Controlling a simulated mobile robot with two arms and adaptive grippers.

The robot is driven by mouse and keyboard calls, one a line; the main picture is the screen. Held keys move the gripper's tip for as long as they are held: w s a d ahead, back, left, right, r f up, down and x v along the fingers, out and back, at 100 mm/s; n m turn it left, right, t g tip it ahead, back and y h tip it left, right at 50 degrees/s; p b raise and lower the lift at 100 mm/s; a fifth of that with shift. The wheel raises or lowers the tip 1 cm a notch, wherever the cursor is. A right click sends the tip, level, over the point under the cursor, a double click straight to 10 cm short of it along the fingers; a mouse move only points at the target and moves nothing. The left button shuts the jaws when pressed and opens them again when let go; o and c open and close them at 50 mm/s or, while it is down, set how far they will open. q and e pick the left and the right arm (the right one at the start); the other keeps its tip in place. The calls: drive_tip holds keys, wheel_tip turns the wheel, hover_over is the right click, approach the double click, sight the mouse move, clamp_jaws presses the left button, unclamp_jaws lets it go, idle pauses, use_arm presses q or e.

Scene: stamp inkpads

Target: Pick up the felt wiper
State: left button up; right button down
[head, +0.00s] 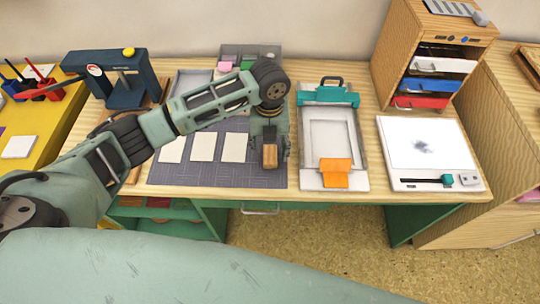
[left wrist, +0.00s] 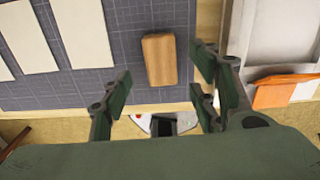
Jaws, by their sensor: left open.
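A small wooden block (head: 270,155), which I take to be the felt wiper, lies on the dark gridded mat (head: 215,178) near its front right corner. No felt shows; its underside is hidden. My left gripper (head: 271,146) is above it, pointing down, open and empty. In the left wrist view the block (left wrist: 160,60) lies lengthwise just past the open fingers (left wrist: 160,78), roughly in line with the gap between them. No touch shows there. My right gripper is in neither view.
Several pale cards (head: 203,147) lie on the mat left of the block. A frame with a teal clamp (head: 328,95) and an orange piece (head: 336,173) stands close on the right. Further right are a white board (head: 425,145) and a wooden drawer cabinet (head: 432,50).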

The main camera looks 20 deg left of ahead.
sight(270, 152)
use_arm(q)
drive_tip(key=f, duration=0.3)
drive_tip(key=f+p, duration=0.1)
drive_tip(key=f, duration=0.1)
drive_tip(key=shift+w, duration=0.4)
drive_tip(key=shift+c, duration=0.2)
drive_tip(key=c, duration=1.2)
drive_tip(key=shift+r, duration=0.1)
drive_tip(key=r, duration=0.1)
drive_tip(key=r+b, duration=0.1)
drive_tip(key=r, duration=0.2)
drive_tip(key=shift+w+d, duration=0.25)
drive_tip(key=shift+d, duration=0.05)
drive_tip(key=shift+w+d+r+b, duration=0.5)
drive_tip(key=shift+w+d+r, duration=0.6)
drive_tip(key=shift+d, duration=0.4)
drive_tip(key=shift+w+d+r+b, duration=0.55)
drive_tip(key=shift+w+d+r, duration=0.5)
drive_tip(key=shift+d, duration=0.45)
drive_tip(key=shift+w+d+r+b, duration=0.5)
drive_tip(key=shift+w+d+r, duration=0.45)
drive_tip(key=shift+d+r, duration=0.45)
drive_tip(key=shift+d+f, duration=0.1)
drive_tip(key=shift+f, duration=0.05)
